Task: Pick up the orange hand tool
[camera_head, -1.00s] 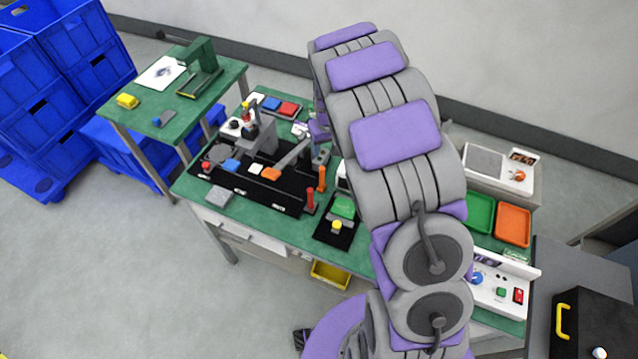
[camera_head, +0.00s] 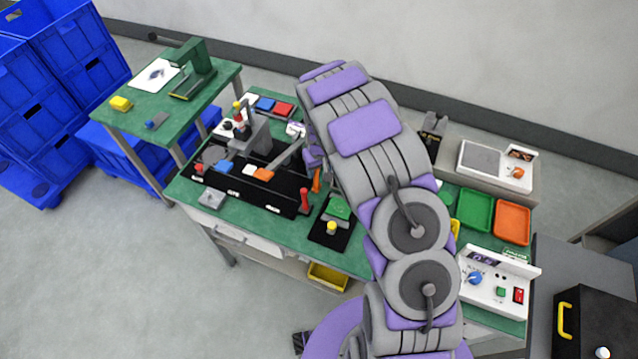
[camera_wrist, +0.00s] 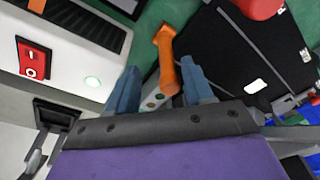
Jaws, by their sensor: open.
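The orange hand tool (camera_wrist: 166,62) shows in the wrist view between the two blue-grey fingers of my gripper (camera_wrist: 159,72). Its orange handle runs from the top of the picture down toward the palm. The fingers are apart, with visible gaps on both sides of the handle. I cannot tell how far below the fingertips the handle is. In the head view the orange tool (camera_head: 316,180) is partly hidden at the left edge of my arm, near the right end of the black mat. My gripper is mostly hidden by my arm there.
A white device with a red switch (camera_wrist: 34,60) stands close left of the fingers in the wrist view. A red handle (camera_head: 305,198) stands near the orange tool. The black mat (camera_head: 235,190) holds several parts. A green part (camera_head: 338,208) lies to the front right.

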